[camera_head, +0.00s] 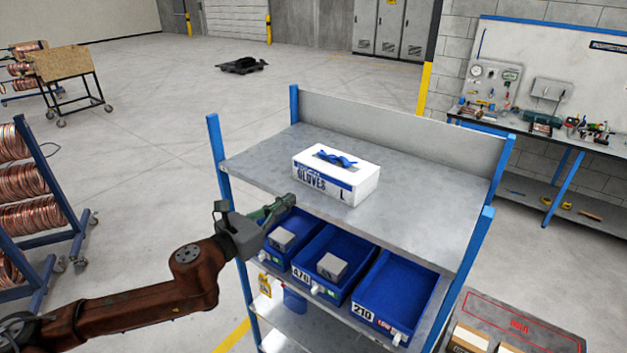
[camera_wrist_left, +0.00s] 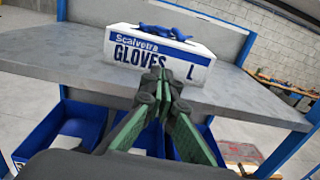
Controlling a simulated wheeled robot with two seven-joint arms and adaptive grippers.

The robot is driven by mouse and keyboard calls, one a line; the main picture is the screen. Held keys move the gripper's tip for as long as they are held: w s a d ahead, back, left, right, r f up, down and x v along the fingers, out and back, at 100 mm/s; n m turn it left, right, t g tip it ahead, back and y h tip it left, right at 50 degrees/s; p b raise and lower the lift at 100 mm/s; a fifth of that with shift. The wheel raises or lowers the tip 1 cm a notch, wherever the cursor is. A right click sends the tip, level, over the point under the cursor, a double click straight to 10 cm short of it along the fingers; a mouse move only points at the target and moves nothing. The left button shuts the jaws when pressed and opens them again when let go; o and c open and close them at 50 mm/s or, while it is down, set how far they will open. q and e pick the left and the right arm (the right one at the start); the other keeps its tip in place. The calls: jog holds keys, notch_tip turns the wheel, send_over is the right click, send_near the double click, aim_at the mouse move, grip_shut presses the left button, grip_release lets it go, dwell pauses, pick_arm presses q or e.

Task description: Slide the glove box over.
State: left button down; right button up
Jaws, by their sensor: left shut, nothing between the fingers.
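The glove box (camera_head: 335,177) is white with blue lettering and blue gloves showing at its top opening. It stands on the grey top shelf (camera_head: 420,220) of a blue-posted rack, left of the shelf's middle. My left gripper (camera_head: 287,201) is shut and empty at the shelf's front edge, just left of and in front of the box. In the left wrist view the closed green fingers (camera_wrist_left: 163,80) point toward the box (camera_wrist_left: 160,50) and overlap its lower front in the picture. I cannot tell whether they touch it. My right gripper is not in view.
Below the shelf are blue bins (camera_head: 400,290), two holding grey blocks (camera_head: 331,267). The shelf has a raised back panel (camera_head: 400,130) and corner posts (camera_head: 216,150). The top is bare right of the box. A table with a red-marked top (camera_head: 520,325) stands at lower right.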

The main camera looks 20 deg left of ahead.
aim_at(321, 177)
pick_arm(q)
jog(key=p+x, duration=0.3)
jog(key=x, duration=0.7)
jog(key=shift+w+d+r, duration=0.1)
jog(key=shift+w+r, duration=0.05)
jog(key=shift+w+d, duration=0.1)
jog(key=shift+w, duration=0.15)
